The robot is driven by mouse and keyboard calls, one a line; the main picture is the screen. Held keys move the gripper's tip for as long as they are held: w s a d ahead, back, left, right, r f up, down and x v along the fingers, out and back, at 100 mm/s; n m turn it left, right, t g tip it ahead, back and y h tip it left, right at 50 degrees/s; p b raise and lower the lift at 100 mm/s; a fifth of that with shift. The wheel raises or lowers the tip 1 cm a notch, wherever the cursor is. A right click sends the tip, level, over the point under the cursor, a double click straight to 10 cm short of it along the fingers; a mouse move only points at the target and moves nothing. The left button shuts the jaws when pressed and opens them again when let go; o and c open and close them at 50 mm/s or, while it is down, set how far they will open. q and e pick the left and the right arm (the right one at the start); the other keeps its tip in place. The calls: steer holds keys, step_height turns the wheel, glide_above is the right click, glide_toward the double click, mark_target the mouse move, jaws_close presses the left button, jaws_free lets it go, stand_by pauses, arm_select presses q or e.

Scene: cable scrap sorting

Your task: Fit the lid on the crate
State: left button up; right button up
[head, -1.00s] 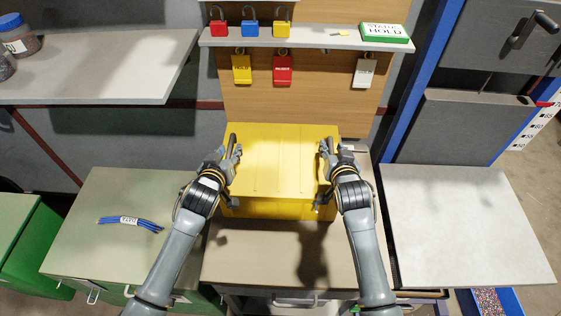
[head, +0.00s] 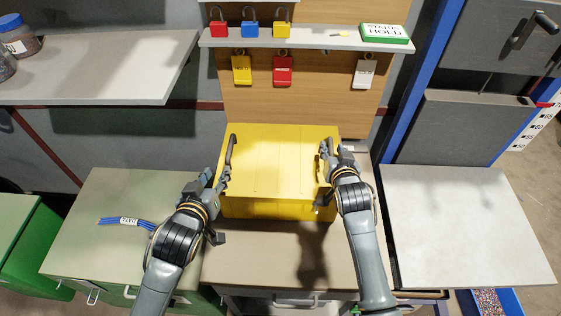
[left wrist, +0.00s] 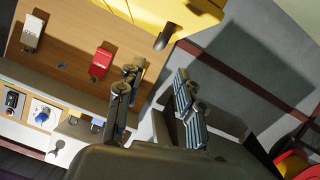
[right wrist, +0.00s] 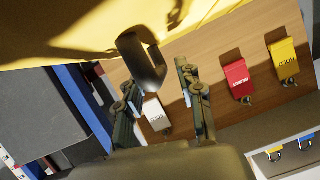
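The yellow lid (head: 275,158) lies on top of the yellow crate (head: 280,209), with its edges lined up with the crate's walls. I cannot tell whether it is fully seated. A dark handle stands at each side of the lid. My left gripper (head: 223,180) is open and empty, drawn back from the left handle (head: 231,150); that handle's end shows beyond the fingers in the left wrist view (left wrist: 165,38). My right gripper (head: 325,165) is open at the right handle, which shows near and partly between its fingertips in the right wrist view (right wrist: 140,62).
A shelf (head: 300,38) with padlocks and a green-and-white sign (head: 385,33) is behind, with tags hanging below. Blue cables (head: 127,221) lie on the left cabinet. The right-hand grey table (head: 465,225) is bare. The counter before the crate is clear.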

steer(key=v, duration=1.1)
steer(key=shift+s+r, duration=0.1)
steer(key=shift+s, duration=0.2)
